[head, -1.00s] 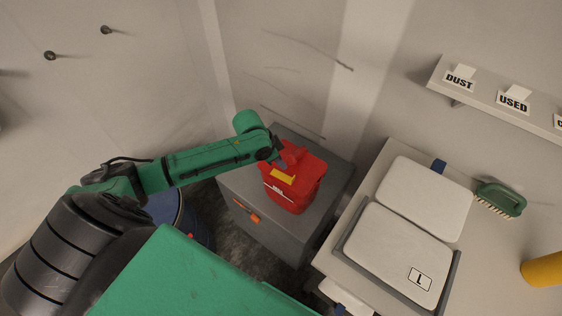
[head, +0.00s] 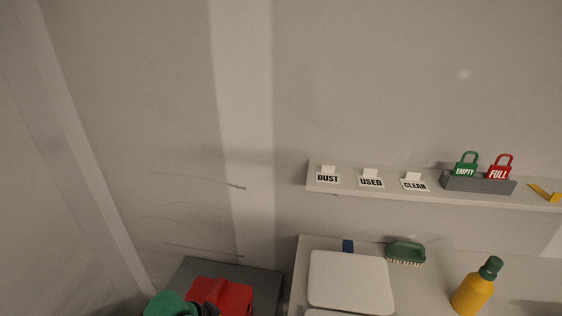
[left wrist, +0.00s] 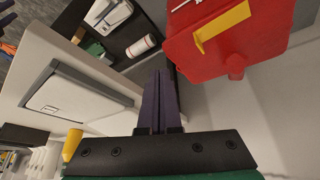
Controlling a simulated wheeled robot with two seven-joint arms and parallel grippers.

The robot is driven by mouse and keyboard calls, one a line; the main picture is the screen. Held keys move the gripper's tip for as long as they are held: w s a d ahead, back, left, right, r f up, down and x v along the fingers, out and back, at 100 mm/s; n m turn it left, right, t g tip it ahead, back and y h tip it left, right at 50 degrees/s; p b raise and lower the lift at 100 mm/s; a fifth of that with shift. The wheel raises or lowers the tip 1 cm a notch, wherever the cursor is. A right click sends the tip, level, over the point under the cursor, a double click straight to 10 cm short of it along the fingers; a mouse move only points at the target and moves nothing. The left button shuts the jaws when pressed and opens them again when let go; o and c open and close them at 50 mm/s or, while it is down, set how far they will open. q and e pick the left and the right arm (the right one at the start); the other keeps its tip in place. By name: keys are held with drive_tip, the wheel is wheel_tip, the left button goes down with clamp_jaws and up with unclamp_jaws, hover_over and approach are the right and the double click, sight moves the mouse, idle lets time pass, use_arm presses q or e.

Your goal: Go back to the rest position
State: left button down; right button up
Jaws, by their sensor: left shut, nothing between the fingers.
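My left arm shows at the bottom edge of the head view, mostly cut off, beside a red container (head: 228,296). In the left wrist view my left gripper (left wrist: 159,88) is shut, with its dark fingers together and nothing between them. The container sits on a grey cabinet (head: 262,280) in the head view. My right gripper is in neither view.
A bench holds a pale pad (head: 350,282), a green brush (head: 405,252) and a yellow bottle (head: 473,291). Above it a wall shelf (head: 432,192) carries DUST, USED and CLEAN cards and green and red padlock-shaped tags.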

use_arm(q)
drive_tip(key=s+a+r+n+y, duration=0.3)
drive_tip(key=s+a+n, duration=0.4)
drive_tip(key=s, duration=0.5)
wheel_tip(320, 180, down, 25)
drive_tip(key=m+g+b, duration=0.2)
drive_tip(key=b, duration=0.2)
drive_tip(key=s+a+f+g+b, duration=0.1)
drive_tip(key=s+a+f+b, duration=0.2)
drive_tip(key=s+f, duration=1.5)
wheel_tip(320, 180, down, 2)
drive_tip(key=shift+s+a+f, duration=0.1)
drive_tip(key=shift+s+a, duration=0.1)
drive_tip(key=shift+a, duration=0.05)
